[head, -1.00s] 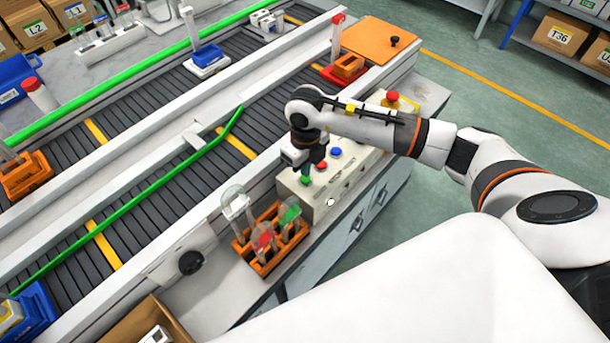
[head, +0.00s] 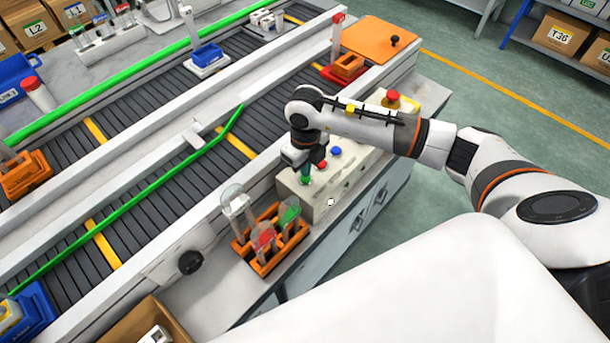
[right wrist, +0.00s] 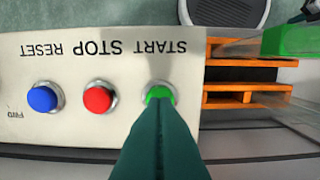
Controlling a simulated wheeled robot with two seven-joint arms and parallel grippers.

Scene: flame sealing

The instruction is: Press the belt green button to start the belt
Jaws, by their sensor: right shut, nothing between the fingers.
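The control box (head: 328,199) is pale and stands beside the belt; it has a green, a red (head: 322,164) and a blue button (head: 336,152). In the right wrist view the green button (right wrist: 160,92) sits under the word START, beside the red button (right wrist: 97,97) and the blue button (right wrist: 43,97). My right gripper (head: 306,175) is shut and empty, pointing down at the green button. In the right wrist view its teal fingertips (right wrist: 158,106) overlap the button and hide part of it; I cannot tell if they touch. My left gripper is not in view.
An orange rack (head: 262,268) with tubes stands close to the box's near end. The belt (head: 160,205) has a green guide rail (head: 130,198). A red emergency button (head: 393,95) is behind my right arm. A black knob (head: 191,262) is on the belt's side.

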